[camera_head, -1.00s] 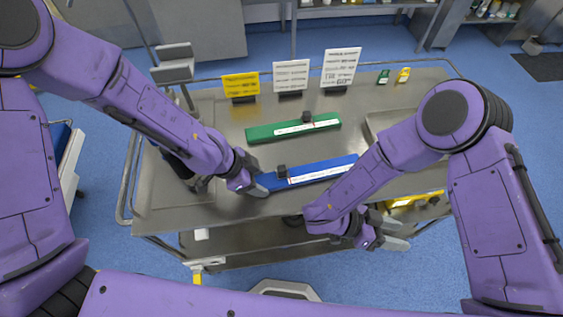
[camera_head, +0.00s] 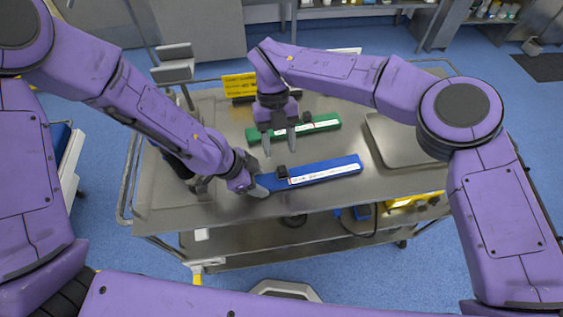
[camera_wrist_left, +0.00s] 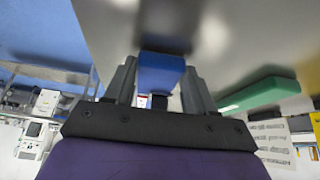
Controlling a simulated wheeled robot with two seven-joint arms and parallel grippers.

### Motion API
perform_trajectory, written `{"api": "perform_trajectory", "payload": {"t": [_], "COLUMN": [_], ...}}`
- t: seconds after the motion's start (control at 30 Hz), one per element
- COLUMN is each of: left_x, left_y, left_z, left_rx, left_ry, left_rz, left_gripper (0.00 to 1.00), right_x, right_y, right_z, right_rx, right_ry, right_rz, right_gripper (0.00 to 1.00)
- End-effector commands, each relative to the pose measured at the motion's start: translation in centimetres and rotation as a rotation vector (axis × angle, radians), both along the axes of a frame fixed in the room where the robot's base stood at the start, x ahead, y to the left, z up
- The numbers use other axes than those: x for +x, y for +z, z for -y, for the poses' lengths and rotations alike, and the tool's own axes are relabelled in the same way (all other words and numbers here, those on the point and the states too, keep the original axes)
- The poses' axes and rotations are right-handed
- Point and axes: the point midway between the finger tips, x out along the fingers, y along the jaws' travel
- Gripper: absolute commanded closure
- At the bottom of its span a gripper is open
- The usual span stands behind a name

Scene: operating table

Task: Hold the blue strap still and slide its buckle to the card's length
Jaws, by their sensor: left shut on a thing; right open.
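The blue strap (camera_head: 335,168) lies flat near the table's front edge, with a white scale strip along it. Its dark buckle (camera_head: 282,172) sits near its left end. My left gripper (camera_head: 262,186) is shut on that left end; the left wrist view shows the blue end (camera_wrist_left: 160,72) between the fingers. My right gripper (camera_head: 280,150) is open and empty, pointing down above and behind the buckle, between the blue strap and the green strap (camera_head: 325,124). My right arm hides most of the white cards.
The green strap lies behind the blue one, with its own dark buckle (camera_head: 308,117). A metal tray (camera_head: 374,146) is at the right of the table (camera_head: 215,205). Yellow and blue items (camera_head: 412,201) sit on the lower shelf. The table's front left is bare.

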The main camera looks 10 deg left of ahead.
Motion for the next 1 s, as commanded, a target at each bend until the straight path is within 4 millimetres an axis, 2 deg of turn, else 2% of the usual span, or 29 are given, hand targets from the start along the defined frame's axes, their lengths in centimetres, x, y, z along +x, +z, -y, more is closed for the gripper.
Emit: {"api": "perform_trajectory", "payload": {"t": [0.1, 0.23, 0.4, 0.6, 0.63, 0.77, 0.8, 1.0], "left_x": [0.0, 0.0, 0.0, 0.0, 0.0, 0.0, 0.0, 0.0], "left_y": [0.0, 0.0, 0.0, 0.0, 0.0, 0.0, 0.0, 0.0], "left_z": [0.0, 0.0, 0.0, 0.0, 0.0, 0.0, 0.0, 0.0], "left_rx": [-0.001, -0.001, -0.001, -0.001, -0.001, -0.001, -0.001, -0.001], "left_ry": [0.0, 0.0, 0.0, 0.0, 0.0, 0.0, 0.0, 0.0], "left_rz": [0.0, 0.0, 0.0, 0.0, 0.0, 0.0, 0.0, 0.0], "left_gripper": [0.76, 0.76, 0.76, 0.76, 0.76, 0.76, 0.76, 0.76], "right_x": [-1.1, -1.8, -2.2, -2.2, -2.2, -2.2, -2.2, -2.1], "right_y": [-2.6, -4.5, -5.6, -5.6, -5.6, -5.6, -5.6, -5.6], "right_z": [0.4, 0.7, 0.9, 0.9, 0.9, 0.9, 0.9, 1.1], "right_rx": [-0.001, 0.0, 0.0, -0.001, -0.001, 0.0, 0.0, -0.001], "right_ry": [0.002, 0.001, 0.002, 0.001, 0.001, 0.002, 0.002, 0.001], "right_rz": [-0.004, -0.002, 0.0, 0.0, 0.0, 0.0, 0.0, 0.0], "right_gripper": [0.49, 0.49, 0.49, 0.49, 0.52, 0.94, 1.0, 1.0]}}
